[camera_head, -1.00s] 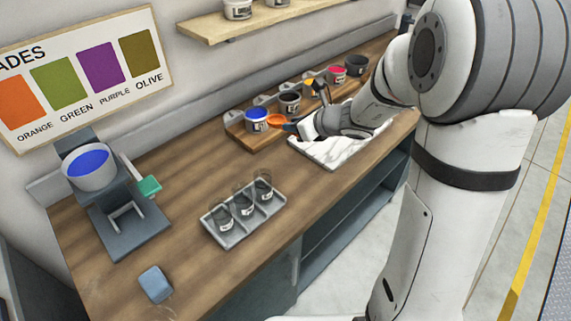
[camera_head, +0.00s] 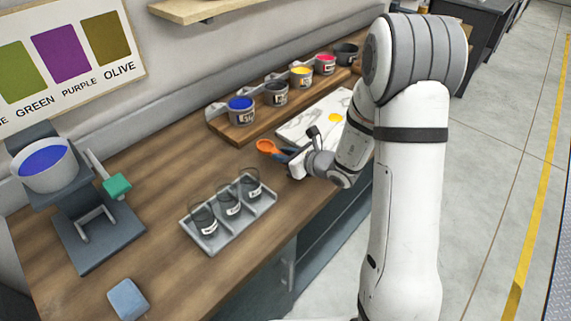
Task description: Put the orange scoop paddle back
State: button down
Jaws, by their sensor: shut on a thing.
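The orange scoop paddle (camera_head: 266,146) is held in my gripper (camera_head: 287,156), which is shut on it. Its rounded orange end points left and sits over the wooden counter, in front of the ink pot rack and left of the white marble slab (camera_head: 297,128). The fingertips are partly hidden and small in this view. The wooden rack (camera_head: 220,127) holds several grey pots, among them blue (camera_head: 240,112), dark (camera_head: 276,94), yellow (camera_head: 301,78) and pink (camera_head: 325,66) inks. A yellow ink patch (camera_head: 335,118) lies on the slab.
A grey tray (camera_head: 212,247) with 3 clear cups stands on the counter in front of the gripper. A grey stand with a blue-filled pot (camera_head: 45,163) and green handle (camera_head: 117,185) is at left. A blue block (camera_head: 128,299) lies near the front edge. Counter between stand and rack is clear.

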notch_tip(320, 180, down, 4)
jog(key=shift+r, duration=0.1)
jog(key=c, duration=1.2)
grip_release()
jog(key=shift+c, duration=0.2)
